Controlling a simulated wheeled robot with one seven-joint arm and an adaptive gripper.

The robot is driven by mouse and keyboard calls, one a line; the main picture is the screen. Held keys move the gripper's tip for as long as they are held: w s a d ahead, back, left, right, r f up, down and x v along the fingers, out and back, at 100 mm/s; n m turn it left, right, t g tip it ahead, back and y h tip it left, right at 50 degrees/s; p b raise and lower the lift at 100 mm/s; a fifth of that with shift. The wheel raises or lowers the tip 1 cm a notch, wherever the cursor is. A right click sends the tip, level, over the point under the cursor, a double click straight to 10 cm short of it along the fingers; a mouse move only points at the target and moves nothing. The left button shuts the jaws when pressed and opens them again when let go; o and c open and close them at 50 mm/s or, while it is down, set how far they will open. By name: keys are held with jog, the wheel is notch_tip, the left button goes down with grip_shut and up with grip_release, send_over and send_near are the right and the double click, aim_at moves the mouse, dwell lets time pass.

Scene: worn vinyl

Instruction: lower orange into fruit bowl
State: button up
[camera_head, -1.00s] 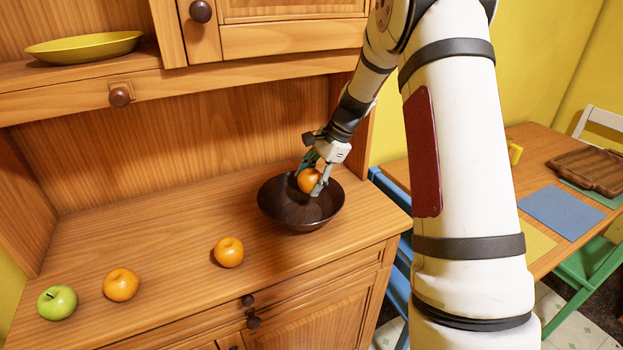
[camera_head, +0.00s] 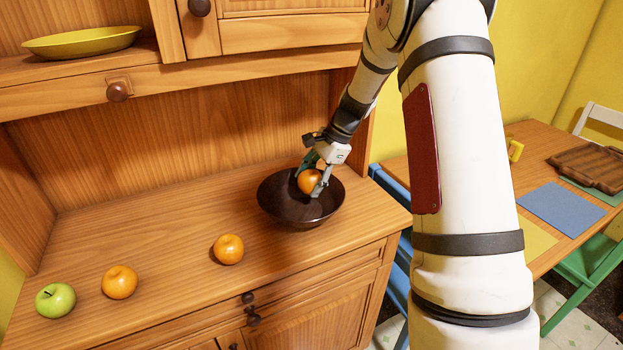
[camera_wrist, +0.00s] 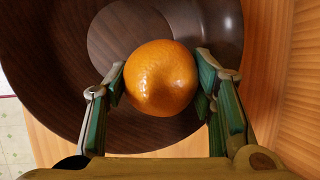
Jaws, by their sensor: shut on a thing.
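An orange (camera_head: 309,182) is held between the fingers of my gripper (camera_head: 314,180), inside the rim of the dark brown fruit bowl (camera_head: 276,205). In the wrist view the orange (camera_wrist: 160,78) sits between both green-sided fingers of my gripper (camera_wrist: 162,85), with the bowl's inner wall and round bottom (camera_wrist: 110,40) behind it. Whether the orange touches the bowl's bottom I cannot tell. Two more oranges lie on the wooden counter, one nearer the bowl (camera_head: 228,249) and one farther left (camera_head: 119,282).
A green apple (camera_head: 55,300) lies at the counter's left end. A yellow dish (camera_head: 82,43) stands on the shelf above. A table (camera_head: 535,150) with a brown tray (camera_head: 590,168) and a blue mat (camera_head: 560,210) is at right. The counter left of the bowl is partly clear.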

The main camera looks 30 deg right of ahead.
jog(key=shift+f+b, duration=0.35)
jog(key=shift+f, duration=0.55)
dwell(0.4)
jog(key=o, duration=1.3)
jog(key=shift+o, duration=0.2)
jog(key=shift+r, duration=0.1)
